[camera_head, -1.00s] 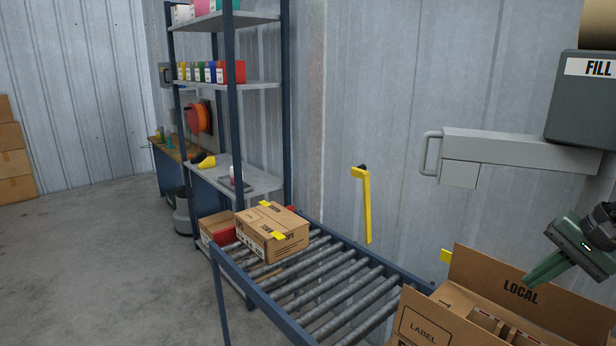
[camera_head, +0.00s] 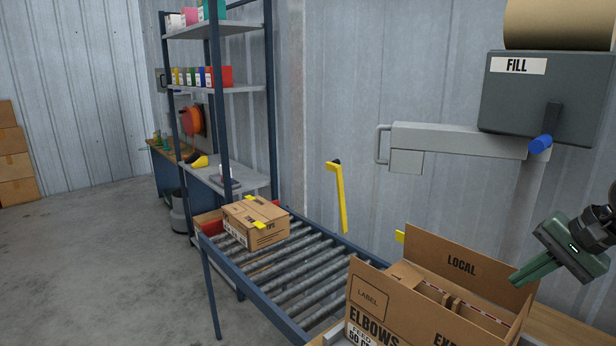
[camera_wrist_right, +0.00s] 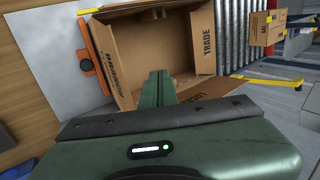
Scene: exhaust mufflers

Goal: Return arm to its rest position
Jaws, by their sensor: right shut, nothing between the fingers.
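My right gripper (camera_head: 530,271) is green and comes in from the right in the head view. Its fingers are together and hold nothing. They point down and left, at the right side of an open cardboard box marked LOCAL and ELBOWS (camera_head: 395,318). In the right wrist view the shut fingers (camera_wrist_right: 158,88) show in front of the open box (camera_wrist_right: 195,45), with a TRADE flap at its right. Whether the fingertips touch the box, I cannot tell. My left gripper is not in view.
A roller conveyor (camera_head: 290,262) runs left from the open box and carries a closed, yellow-taped carton (camera_head: 255,222). A grey FILL machine (camera_head: 550,95) with a blue-knobbed lever hangs above right. A shelf rack (camera_head: 215,88) stands behind.

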